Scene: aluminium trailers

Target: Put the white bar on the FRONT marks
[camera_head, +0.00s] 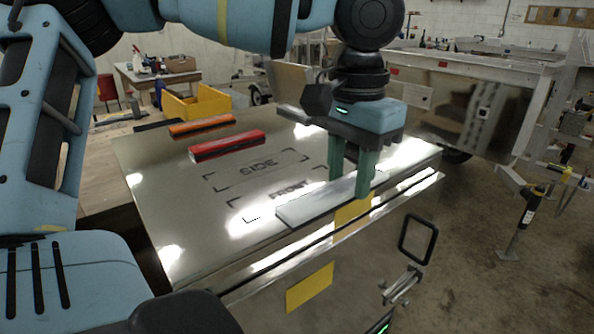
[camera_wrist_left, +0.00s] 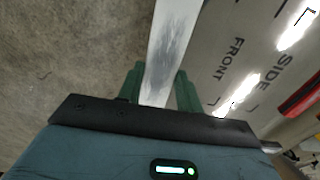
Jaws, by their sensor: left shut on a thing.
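The white bar (camera_head: 310,203) is long and flat and runs along the near edge of the metal top. It also shows in the left wrist view (camera_wrist_left: 172,40). My left gripper (camera_head: 350,188) points down and is shut on it, with one green finger on each side. The FRONT marks (camera_head: 286,193) are dark corner lines and a word on the top. The bar's left end is near their near right side; the bar is not centred on them. Whether the bar touches the top I cannot tell. My right gripper is at most a dark part with a green light at the bottom edge.
The metal top (camera_head: 150,180) also bears SIDE marks (camera_head: 258,168), a red bar (camera_head: 227,146) and an orange bar (camera_head: 202,125) behind the FRONT marks. A yellow bin (camera_head: 197,103) stands beyond. A black square frame (camera_head: 417,239) rises beside the near edge.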

